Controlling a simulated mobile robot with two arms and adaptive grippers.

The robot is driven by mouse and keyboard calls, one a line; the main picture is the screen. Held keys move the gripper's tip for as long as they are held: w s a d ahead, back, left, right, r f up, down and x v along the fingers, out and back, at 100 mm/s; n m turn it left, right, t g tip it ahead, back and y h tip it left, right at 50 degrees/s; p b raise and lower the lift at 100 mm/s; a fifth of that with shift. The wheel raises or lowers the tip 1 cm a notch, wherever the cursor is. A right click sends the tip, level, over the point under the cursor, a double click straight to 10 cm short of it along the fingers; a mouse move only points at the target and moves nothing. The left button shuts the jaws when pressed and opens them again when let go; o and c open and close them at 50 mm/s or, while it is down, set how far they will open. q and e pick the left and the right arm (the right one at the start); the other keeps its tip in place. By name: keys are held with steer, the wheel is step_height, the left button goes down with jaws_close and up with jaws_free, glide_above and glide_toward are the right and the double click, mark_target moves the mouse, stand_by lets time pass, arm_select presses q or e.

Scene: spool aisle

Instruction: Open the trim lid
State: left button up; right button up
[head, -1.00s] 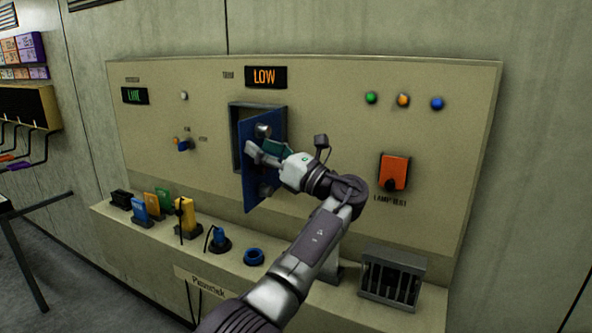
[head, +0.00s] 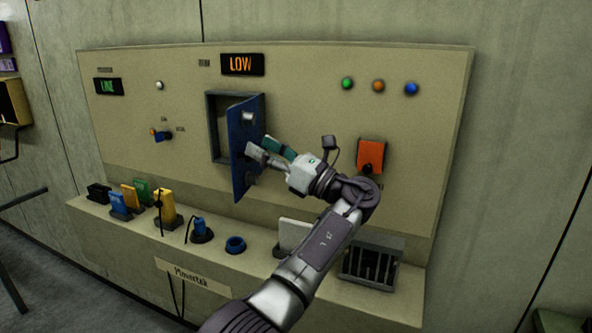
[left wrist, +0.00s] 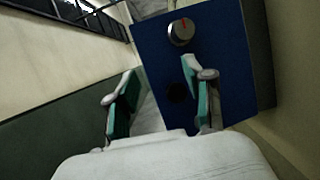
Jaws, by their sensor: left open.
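The blue trim lid (head: 241,165) stands partly open in front of a framed recess (head: 213,125) in the beige panel. Its free edge is swung out, and the recess shows to its left. My left gripper (head: 260,147) is open, its fingertips close to the lid's front side. In the left wrist view the lid (left wrist: 225,75) shows a silver knob (left wrist: 181,32) with a red mark and a dark round spot. There my open gripper (left wrist: 158,92) has one finger in front of the lid and one left of its edge. Contact cannot be told. My right gripper is out of view.
An orange flap (head: 371,154) and green, orange and blue lamps are right of the lid. A LOW display (head: 242,65) is above. The ledge below holds several coloured plugs, a blue ring (head: 235,245), a white plate (head: 293,235) and a slotted grey box (head: 372,262).

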arm_select(q)
steer(key=b+v, duration=0.2)
steer(key=v, duration=0.6)
steer(key=shift+f, duration=0.3)
steer(key=shift+s+a, duration=0.1)
